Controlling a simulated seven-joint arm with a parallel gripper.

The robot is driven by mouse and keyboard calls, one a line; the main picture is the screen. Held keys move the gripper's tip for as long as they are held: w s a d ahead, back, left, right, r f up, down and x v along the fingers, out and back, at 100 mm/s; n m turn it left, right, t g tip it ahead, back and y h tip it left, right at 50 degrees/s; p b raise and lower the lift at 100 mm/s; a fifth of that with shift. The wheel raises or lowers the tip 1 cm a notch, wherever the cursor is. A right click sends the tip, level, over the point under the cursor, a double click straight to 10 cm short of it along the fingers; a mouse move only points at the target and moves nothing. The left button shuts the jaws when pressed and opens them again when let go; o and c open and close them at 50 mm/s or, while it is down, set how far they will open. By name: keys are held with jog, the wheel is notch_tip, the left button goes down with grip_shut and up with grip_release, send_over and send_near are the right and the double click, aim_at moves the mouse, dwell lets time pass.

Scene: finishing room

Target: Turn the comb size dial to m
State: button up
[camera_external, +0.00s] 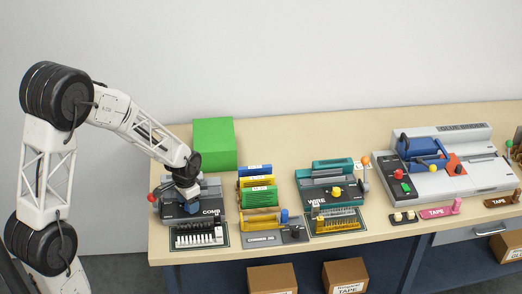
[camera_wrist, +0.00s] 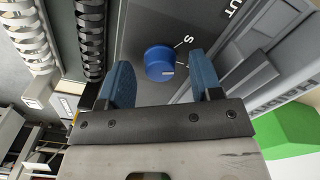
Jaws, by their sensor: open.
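The comb machine (camera_external: 207,214), a dark grey unit lettered COMB, stands at the left end of the bench. Its blue round comb size dial (camera_wrist: 160,64) shows in the wrist view with a short white mark on its face. A letter S and white tick lines are printed beside it; no letter M can be made out. My gripper (camera_wrist: 160,58) is open, one blue finger to each side of the dial in the picture, apart from it. In the external view my gripper (camera_external: 188,200) is over the machine and hides the dial.
A green box (camera_external: 214,144) stands behind the comb machine. A red-knobbed lever (camera_external: 152,197) is at its left side. Black and white combs (camera_wrist: 90,40) lie left in the wrist view.

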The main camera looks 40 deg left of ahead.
jog(key=shift+r, duration=3.7)
jog(key=shift+n, duration=0.3)
jog(key=n, duration=0.3)
jog(key=shift+n, duration=0.4)
jog(key=n, duration=0.9)
jog(key=shift+n, duration=0.3)
jog(key=n, duration=0.4)
jog(key=shift+f, duration=0.1)
jog(key=shift+f, duration=3.8)
